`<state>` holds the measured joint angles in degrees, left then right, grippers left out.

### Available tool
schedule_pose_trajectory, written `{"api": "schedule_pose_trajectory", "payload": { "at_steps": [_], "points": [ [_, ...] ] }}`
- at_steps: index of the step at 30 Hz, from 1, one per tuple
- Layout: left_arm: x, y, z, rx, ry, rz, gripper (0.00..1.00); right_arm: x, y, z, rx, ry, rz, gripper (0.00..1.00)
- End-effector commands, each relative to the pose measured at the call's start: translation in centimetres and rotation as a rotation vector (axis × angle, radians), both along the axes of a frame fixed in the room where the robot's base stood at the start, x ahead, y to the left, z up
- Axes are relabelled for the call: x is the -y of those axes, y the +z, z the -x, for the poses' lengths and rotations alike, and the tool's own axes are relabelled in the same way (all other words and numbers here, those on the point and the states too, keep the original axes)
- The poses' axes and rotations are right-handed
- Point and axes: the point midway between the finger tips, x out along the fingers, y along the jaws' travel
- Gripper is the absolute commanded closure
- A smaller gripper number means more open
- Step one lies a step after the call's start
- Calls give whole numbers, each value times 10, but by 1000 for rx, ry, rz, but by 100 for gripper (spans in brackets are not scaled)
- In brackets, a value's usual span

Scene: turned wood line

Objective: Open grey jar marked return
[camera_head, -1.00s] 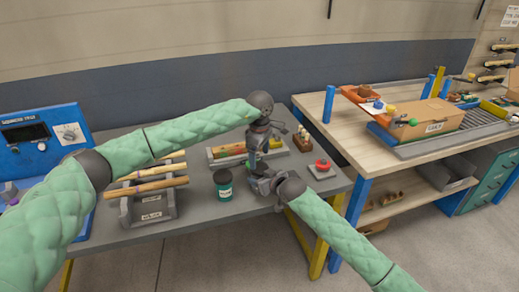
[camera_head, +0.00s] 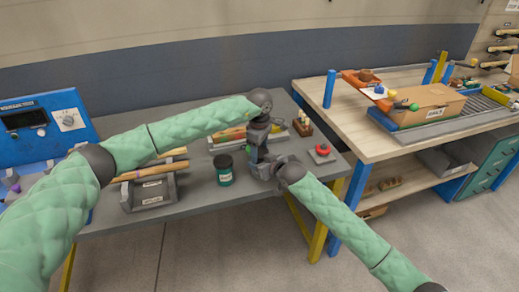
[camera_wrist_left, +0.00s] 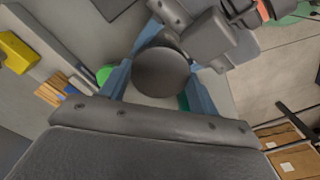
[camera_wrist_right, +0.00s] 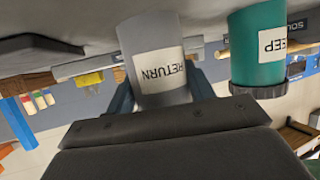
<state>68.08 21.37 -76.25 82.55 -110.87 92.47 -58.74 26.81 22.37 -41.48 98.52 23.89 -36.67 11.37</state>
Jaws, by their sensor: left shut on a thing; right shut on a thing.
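The grey jar (camera_wrist_right: 150,38) shows upside down in the right wrist view, its white RETURN label between the fingers of my right gripper (camera_wrist_right: 160,95), which is shut on its body. In the left wrist view my left gripper (camera_wrist_left: 160,75) is shut around the round dark lid (camera_wrist_left: 161,72), seen from above. Whether the lid still sits on the jar is hidden. In the head view my left gripper (camera_head: 257,146) is above and against my right gripper (camera_head: 264,170), and together they mostly cover the jar.
A red ring on a small pad (camera_head: 322,152) lies right. The grey table's front strip is clear.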

Motion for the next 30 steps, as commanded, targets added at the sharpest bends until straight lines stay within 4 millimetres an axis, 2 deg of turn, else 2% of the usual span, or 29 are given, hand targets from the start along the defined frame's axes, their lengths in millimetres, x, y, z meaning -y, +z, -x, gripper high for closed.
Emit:
{"api": "schedule_pose_trajectory", "payload": {
  "at_steps": [5, 15, 23, 24, 27, 30],
  "points": [
    [0, 0, 0, 1, 31, 0, 66, 0, 0, 0, -1, 0, 1, 100],
    [0, 1, 0, 1, 286, 0, 66, 0, 0, 0, -1, 0, 1, 100],
    [0, 1, -1, 1, 294, 0, 66, 0, 0, 0, -1, 1, 0, 100],
    [0, 1, -1, 1, 294, 0, 37, 0, 0, 0, -1, 1, 0, 100],
    [0, 1, 0, 1, 294, 0, 17, 0, 0, 0, -1, 1, 0, 100],
    [0, 1, 0, 1, 293, 0, 17, 0, 0, 0, -1, 1, 0, 100]
  ]
}}
